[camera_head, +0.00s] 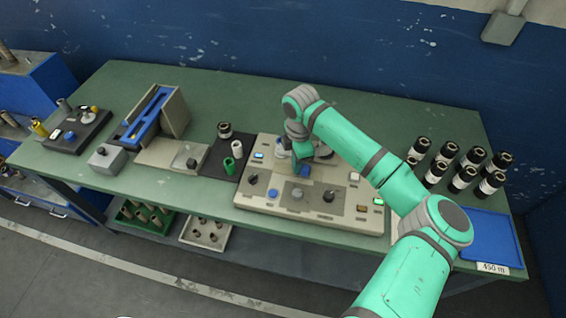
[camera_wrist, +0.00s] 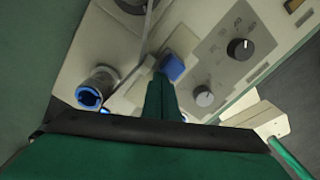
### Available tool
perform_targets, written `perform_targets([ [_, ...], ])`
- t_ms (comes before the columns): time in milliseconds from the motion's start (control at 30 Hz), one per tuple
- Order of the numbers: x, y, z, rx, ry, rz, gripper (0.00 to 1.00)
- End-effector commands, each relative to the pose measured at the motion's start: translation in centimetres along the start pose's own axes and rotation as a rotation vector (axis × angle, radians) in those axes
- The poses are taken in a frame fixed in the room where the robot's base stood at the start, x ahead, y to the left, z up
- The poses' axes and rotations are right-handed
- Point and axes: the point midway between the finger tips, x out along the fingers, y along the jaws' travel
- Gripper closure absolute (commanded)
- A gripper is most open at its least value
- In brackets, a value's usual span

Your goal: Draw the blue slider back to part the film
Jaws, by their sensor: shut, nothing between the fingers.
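A small blue block, seemingly the blue slider (camera_wrist: 172,66), sits on the beige control panel (camera_wrist: 210,30). In the head view the blue slider (camera_head: 304,171) shows just below my wrist. My gripper (camera_wrist: 161,80) is shut and empty, with its fingertips right at the near side of the blue block. I cannot tell whether they touch it. In the head view my gripper is largely hidden by the wrist above the panel. I cannot make out the film.
A blue-ended cylinder (camera_wrist: 90,96) stands left of my fingers. A black knob (camera_wrist: 240,49) and a grey knob (camera_wrist: 204,95) are to the right. Several black-and-white rolls (camera_head: 462,170) and a blue tray (camera_head: 487,238) are on the right of the green table (camera_head: 260,99). Its back middle is clear.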

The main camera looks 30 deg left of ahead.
Motion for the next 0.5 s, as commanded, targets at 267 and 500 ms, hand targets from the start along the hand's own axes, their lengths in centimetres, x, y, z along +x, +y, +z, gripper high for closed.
perform_targets([
  [267,0.0,-0.8,1.3,0.002,0.0,0.0,1.0],
  [500,0.0,-1.4,2.4,0.003,-0.001,0.0,1.0],
])
